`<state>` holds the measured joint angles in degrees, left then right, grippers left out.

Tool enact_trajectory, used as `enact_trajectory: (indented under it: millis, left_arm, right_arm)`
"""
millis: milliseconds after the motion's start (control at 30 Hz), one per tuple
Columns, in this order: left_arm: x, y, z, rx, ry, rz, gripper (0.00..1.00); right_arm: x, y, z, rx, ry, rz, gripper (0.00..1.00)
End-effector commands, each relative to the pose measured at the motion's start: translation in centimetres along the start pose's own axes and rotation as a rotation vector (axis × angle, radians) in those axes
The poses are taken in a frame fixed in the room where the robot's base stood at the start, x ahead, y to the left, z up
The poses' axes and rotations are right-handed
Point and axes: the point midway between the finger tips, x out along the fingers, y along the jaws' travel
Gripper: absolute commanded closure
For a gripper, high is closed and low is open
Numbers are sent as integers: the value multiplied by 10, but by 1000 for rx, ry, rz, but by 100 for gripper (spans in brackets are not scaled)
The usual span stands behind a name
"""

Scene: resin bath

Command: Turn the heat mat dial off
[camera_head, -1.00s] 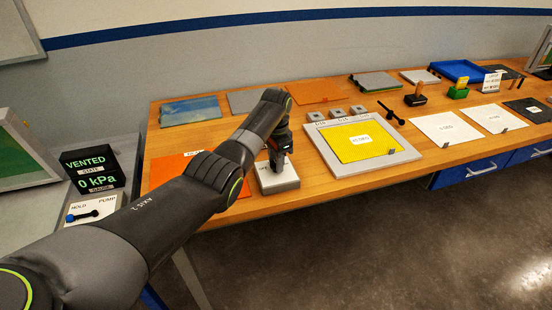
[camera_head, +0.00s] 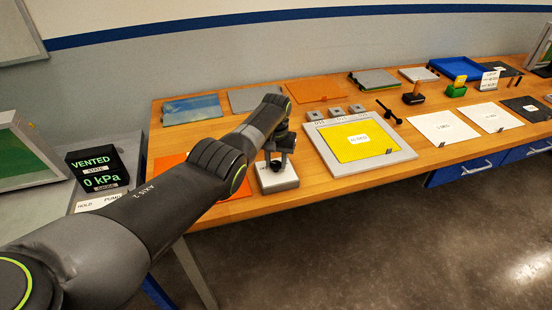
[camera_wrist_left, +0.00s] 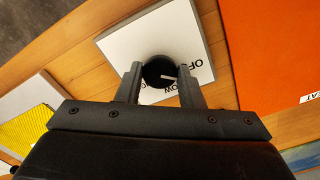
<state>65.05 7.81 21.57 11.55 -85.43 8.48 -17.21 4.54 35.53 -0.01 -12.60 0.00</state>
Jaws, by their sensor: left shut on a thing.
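The heat mat dial is a round black knob (camera_wrist_left: 158,70) with a white pointer line, on a small pale box (camera_head: 277,180) near the table's front edge. My left gripper (camera_head: 279,150) points down over the box. In the left wrist view its two fingers (camera_wrist_left: 160,78) stand on either side of the knob, shut on it. The pointer line lies toward the right, between the partly hidden OFF and LOW labels. The orange heat mat (camera_wrist_left: 268,45) lies beside the box, and my arm covers part of it in the head view. My right gripper is not in view.
A grey-framed panel with a yellow sheet (camera_head: 355,141) lies right of the dial box. Three small grey blocks stand behind it. A black gauge display reading VENTED, 0 kPa (camera_head: 97,168) stands at left. White sheets (camera_head: 443,126) lie farther right.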

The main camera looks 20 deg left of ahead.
Motion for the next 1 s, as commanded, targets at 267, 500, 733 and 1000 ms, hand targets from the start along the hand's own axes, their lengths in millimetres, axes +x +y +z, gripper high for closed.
enact_trajectory:
  millis: [267, 500, 733, 1000]
  left_arm:
    - [-2, 0, -1, -120, 3, 0, 89]
    - [-2, 0, -1, -156, 4, 0, 89]
    - [-2, 0, -1, -159, 5, 0, 89]
    - [-2, 0, -1, -158, 4, 0, 49]
  right_arm:
    - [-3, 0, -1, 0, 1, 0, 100]
    - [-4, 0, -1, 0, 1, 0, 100]
    - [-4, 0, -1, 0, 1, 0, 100]
    - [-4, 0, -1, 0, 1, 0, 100]
